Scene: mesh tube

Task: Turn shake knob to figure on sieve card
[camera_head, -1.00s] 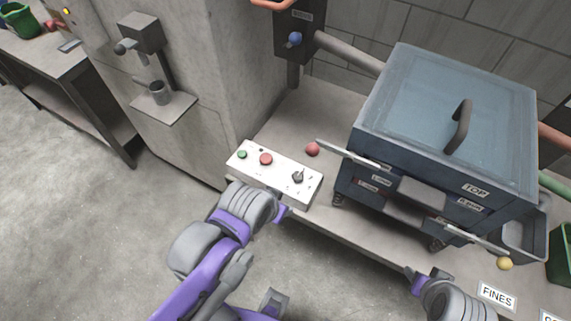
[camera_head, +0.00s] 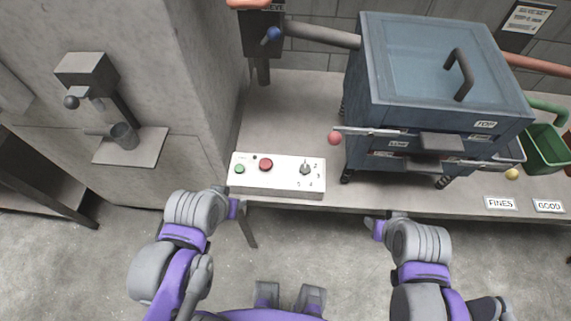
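A white control panel (camera_head: 248,183) lies on the bench's front edge. My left gripper (camera_head: 238,207) is just in front of the panel's left end. My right gripper (camera_head: 374,228) is in front of the bench, right of the panel. The fingers of both are too hidden to judge.
A blue sieve box (camera_head: 425,60) with a TOP label stands right of the panel; a red ball-ended lever (camera_head: 335,138) sticks out towards the panel. The panel also has a green button (camera_head: 240,169) and a red button (camera_head: 266,164). A green bin (camera_head: 546,150) is at far right.

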